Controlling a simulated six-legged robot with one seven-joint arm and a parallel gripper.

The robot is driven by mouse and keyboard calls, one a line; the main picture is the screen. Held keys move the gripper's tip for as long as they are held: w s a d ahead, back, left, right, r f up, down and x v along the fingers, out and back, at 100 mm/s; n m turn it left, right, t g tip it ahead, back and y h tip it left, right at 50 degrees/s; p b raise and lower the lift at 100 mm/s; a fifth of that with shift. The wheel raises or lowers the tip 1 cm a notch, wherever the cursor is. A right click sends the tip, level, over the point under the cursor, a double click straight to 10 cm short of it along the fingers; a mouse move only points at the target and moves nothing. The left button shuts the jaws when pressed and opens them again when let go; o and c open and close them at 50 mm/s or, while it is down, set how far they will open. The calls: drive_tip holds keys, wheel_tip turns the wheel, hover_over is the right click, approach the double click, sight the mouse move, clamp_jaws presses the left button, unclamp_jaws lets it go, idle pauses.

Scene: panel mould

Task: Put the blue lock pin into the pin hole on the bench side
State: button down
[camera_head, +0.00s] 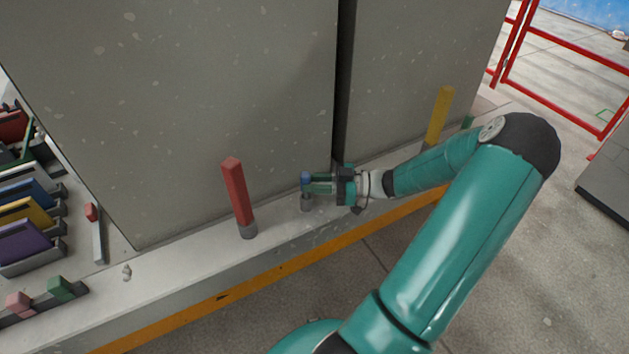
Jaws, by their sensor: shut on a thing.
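The blue lock pin (306,177) is upright at the fingertips of my gripper (314,184), which is shut on it from the right. A short grey socket (306,202) stands on the bench ledge (185,250) directly below the pin. The pin's lower end meets or sits just over this socket; I cannot tell how deep it is. The gripper's fingers hide part of the pin. My teal arm comes in from the lower right.
A red post (237,192) in a grey socket stands left of my gripper, and a yellow post (439,115) stands to the right. Tall grey panels (200,110) rise close behind. Coloured blocks (25,215) sit at far left. Red railings (560,45) stand at the upper right.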

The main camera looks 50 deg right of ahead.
drive_tip(key=shift+f, duration=0.55)
drive_tip(key=c, duration=1.1)
unclamp_jaws()
drive_tip(key=shift+c, duration=0.2)
drive_tip(key=v, duration=1.4)
